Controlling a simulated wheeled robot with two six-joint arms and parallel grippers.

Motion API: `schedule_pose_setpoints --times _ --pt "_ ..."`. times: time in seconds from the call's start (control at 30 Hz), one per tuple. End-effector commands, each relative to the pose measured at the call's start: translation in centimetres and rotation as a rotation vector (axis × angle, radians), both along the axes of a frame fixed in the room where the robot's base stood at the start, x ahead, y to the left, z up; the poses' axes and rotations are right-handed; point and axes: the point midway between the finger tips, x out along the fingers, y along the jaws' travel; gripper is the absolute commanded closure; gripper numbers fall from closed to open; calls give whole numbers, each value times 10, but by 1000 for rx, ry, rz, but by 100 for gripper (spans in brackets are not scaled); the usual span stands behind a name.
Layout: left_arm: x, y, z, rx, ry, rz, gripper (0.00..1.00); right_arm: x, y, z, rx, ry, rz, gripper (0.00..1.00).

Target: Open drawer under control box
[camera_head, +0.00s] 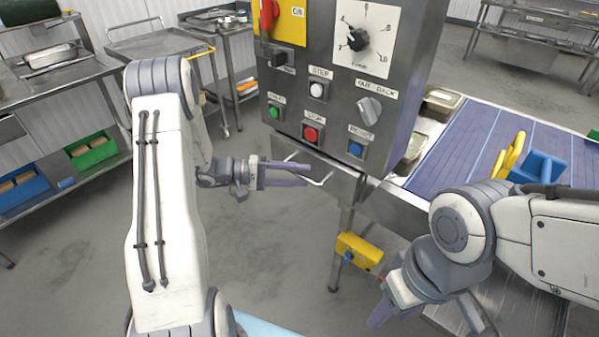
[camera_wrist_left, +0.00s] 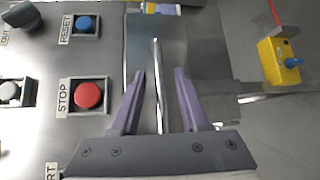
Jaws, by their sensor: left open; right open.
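The grey control box (camera_head: 335,85) carries a dial, a knob and coloured buttons. The metal drawer (camera_head: 345,183) sits directly under it. The drawer's thin bar handle (camera_head: 322,182) is partly hidden by my left gripper (camera_head: 303,175) in the head view. In the left wrist view, my left gripper (camera_wrist_left: 160,73) is open, with its two purple fingers on either side of the bar handle (camera_wrist_left: 157,60). Gaps show between the bar and both fingers. My right gripper (camera_head: 430,322) is open and empty at the lower right, away from the drawer.
A yellow box with a blue button (camera_head: 357,250) hangs on the leg below the drawer. A blue conveyor (camera_head: 465,150) with yellow and blue items lies at right. Metal tables with bins (camera_head: 90,150) stand at left. The floor in front of the drawer is clear.

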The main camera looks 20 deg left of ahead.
Motion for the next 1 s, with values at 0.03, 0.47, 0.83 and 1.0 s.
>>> schedule_pose_setpoints --times 0.03,0.47,0.83,1.0 --pt "1 -3 0 0 1 -1 55 0 0 1 0 0 0 50" --pt "1 -4 -1 0 1 0 100 0 0 1 0 0 0 50" --pt "1 -3 -1 1 1 1 100 0 0 1 0 0 0 50" --pt "1 -3 -1 1 1 1 100 0 0 1 0 0 0 50"
